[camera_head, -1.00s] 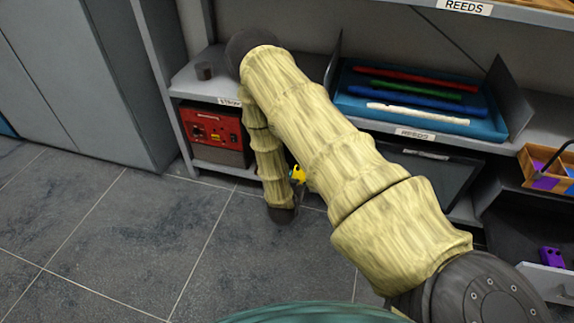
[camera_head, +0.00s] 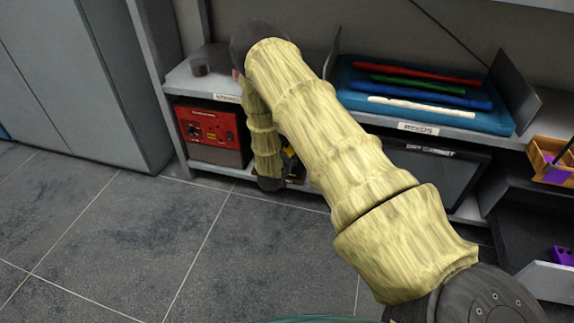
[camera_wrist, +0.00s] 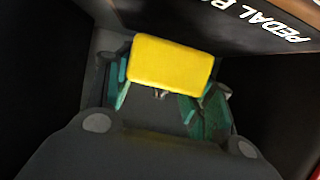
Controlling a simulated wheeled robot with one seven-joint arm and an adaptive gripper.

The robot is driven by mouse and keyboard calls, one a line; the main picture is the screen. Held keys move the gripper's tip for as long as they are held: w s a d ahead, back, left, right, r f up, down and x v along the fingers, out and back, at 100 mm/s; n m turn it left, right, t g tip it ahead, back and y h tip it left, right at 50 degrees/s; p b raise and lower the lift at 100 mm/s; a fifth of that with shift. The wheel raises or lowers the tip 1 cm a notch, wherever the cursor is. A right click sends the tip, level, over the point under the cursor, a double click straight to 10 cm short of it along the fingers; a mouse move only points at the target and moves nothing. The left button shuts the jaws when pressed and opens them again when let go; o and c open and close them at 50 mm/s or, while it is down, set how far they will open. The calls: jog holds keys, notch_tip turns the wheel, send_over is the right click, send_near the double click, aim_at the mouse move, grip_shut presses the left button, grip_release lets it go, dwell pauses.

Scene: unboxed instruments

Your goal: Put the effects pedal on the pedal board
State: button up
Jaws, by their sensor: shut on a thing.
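The effects pedal (camera_wrist: 172,65) is a plain yellow box in the wrist view, between the teal fingers of my gripper (camera_wrist: 166,92). My gripper is shut on it. In the head view only a small bit of yellow (camera_head: 289,151) shows beside my arm, low in front of the shelf unit; the arm hides most of the gripper. A black surface with white lettering reading "PEDAL B…" (camera_wrist: 262,22) is at the top right of the wrist view, close to the pedal. The rest of the pedal board is not clear in either view.
A red-fronted box (camera_head: 208,130) stands on the low shelf left of my arm. A dark-fronted box (camera_head: 425,180) is right. The floor (camera_head: 130,240) in front is clear.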

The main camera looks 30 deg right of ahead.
jog(key=shift+f+b, duration=0.9)
jog(key=shift+f, duration=0.85)
jog(key=shift+s+f, duration=0.1)
jog(key=o, duration=1.3)
